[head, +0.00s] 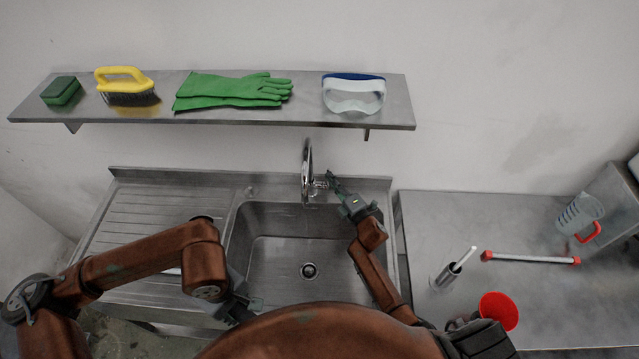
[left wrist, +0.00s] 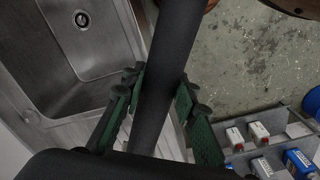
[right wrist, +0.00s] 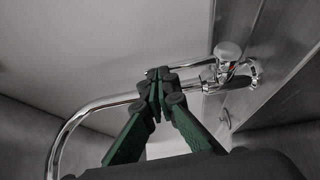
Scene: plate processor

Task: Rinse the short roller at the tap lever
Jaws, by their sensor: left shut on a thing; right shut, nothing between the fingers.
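My left gripper (head: 240,308) is low over the front edge of the sink, left of the basin. In the left wrist view its fingers (left wrist: 161,88) are shut on a dark, thick cylinder (left wrist: 168,50), which looks like the short roller. The roller is hidden in the head view. My right gripper (head: 334,182) is shut and empty at the tap (head: 307,165). In the right wrist view its closed fingertips (right wrist: 159,82) overlap the chrome tap lever (right wrist: 152,72) and spout; I cannot tell whether they touch. No water is visible.
The steel basin (head: 275,258) is empty, with a ribbed drainboard (head: 150,212) to its left. The shelf (head: 300,116) above holds a sponge, brush, gloves and goggles. The right table (head: 440,215) carries a red-ended rod (head: 530,258), red cup (head: 499,310) and jug (head: 580,213).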

